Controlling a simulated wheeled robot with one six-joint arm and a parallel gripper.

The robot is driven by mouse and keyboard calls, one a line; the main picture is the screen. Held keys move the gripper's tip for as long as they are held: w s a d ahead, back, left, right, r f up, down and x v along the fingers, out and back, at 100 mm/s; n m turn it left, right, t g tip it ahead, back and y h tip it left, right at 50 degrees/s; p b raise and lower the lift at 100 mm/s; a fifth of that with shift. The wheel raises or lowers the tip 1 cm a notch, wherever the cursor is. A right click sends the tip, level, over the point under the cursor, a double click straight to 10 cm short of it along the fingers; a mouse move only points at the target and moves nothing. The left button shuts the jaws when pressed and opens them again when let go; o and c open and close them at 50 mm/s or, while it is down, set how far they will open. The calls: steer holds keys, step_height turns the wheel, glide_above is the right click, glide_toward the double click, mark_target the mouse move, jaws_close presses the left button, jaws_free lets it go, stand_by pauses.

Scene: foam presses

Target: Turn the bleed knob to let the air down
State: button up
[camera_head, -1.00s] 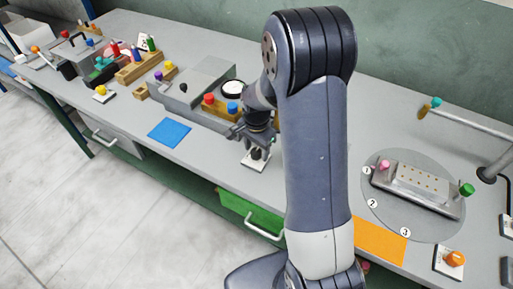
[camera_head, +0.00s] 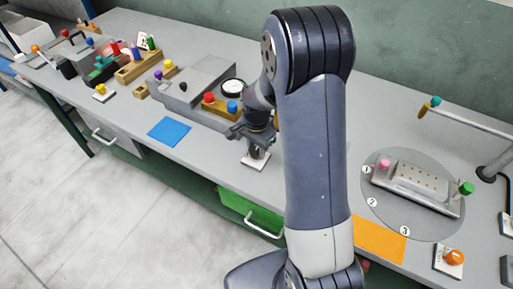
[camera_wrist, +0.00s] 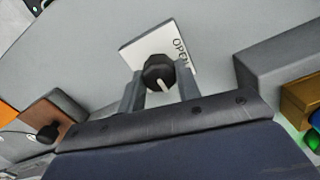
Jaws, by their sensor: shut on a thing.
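The bleed knob (camera_wrist: 157,70) is black with a white pointer line, on a white plate (camera_wrist: 140,48) marked OPEN. In the wrist view its pointer faces down and slightly right, away from the OPEN lettering at the plate's upper right. My gripper (camera_wrist: 160,86) is shut on the knob, one finger on each side. In the head view, my gripper (camera_head: 255,146) is down at the white plate (camera_head: 256,164) near the bench's front edge. The knob is mostly hidden there by my fingers.
A grey press (camera_head: 196,82) with a gauge (camera_head: 233,87), a red button (camera_head: 209,98) and a blue button (camera_head: 232,107) stands just behind. A blue mat (camera_head: 170,132) lies left. A round turntable (camera_head: 390,208) and an orange mat (camera_head: 380,241) are right.

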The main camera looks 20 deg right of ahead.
steer(key=shift+n, duration=0.3)
steer(key=n+b, duration=0.2)
steer(key=n, duration=0.1)
steer(key=shift+n, duration=0.4)
steer(key=n+b, duration=0.1)
steer(key=n, duration=0.3)
steer(key=shift+w+a+n, duration=0.1)
steer(key=shift+n, duration=0.2)
steer(key=n+b, duration=0.1)
steer(key=n, duration=0.3)
steer(key=shift+a, duration=0.1)
steer(key=shift+n+b, duration=0.45)
steer(key=shift+n, duration=1.95)
steer(key=o, duration=1)
steer(key=shift+r, duration=0.1)
